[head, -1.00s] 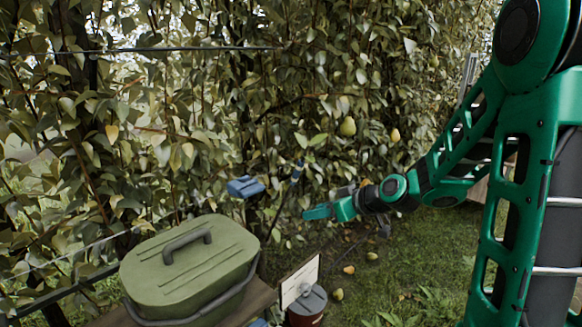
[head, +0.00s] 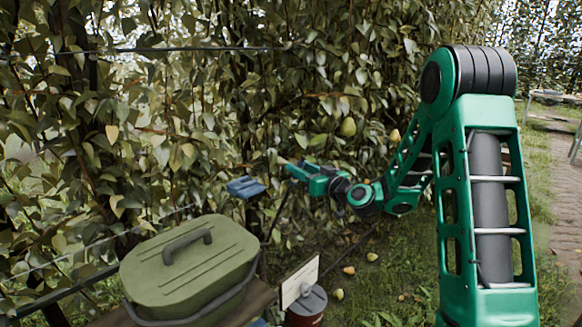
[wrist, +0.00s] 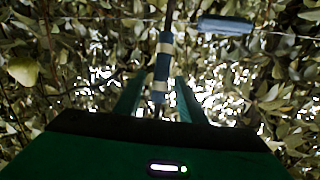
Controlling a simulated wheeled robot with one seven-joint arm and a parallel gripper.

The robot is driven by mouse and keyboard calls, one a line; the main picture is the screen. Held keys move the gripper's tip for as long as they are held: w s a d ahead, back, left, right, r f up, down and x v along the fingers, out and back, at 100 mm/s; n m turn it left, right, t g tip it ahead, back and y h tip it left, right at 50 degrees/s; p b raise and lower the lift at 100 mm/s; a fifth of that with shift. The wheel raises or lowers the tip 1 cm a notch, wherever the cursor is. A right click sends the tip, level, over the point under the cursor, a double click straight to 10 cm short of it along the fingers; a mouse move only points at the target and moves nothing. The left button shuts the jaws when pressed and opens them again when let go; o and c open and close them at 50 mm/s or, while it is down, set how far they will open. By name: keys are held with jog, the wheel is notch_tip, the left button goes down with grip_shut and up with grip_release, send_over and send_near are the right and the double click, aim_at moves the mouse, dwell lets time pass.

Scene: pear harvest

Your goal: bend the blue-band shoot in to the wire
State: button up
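The blue-band shoot shows in the wrist view as a thin dark stem with a blue band (wrist: 161,72) edged by pale tan wraps. It stands nearly upright, in line with the gap between my fingers. My gripper (wrist: 158,98) is open, with one finger on each side of the stem's lower part; I cannot tell how deep the stem sits between them. In the head view my gripper (head: 290,168) is at the hedge and hides the band. A blue clip (head: 245,187) hangs left of it; in the wrist view the clip (wrist: 225,24) sits on the wire (wrist: 272,32), right of the shoot.
A green lidded box (head: 190,268) stands at the lower left. A dark red pot with a grey lid (head: 306,305) and a pale board (head: 299,283) are beside it. Pears (head: 348,127) hang in the dense leaves, and several lie on the grass.

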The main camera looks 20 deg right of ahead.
jog(key=shift+x, duration=2.4)
grip_shut()
jog(key=shift+w, duration=0.1)
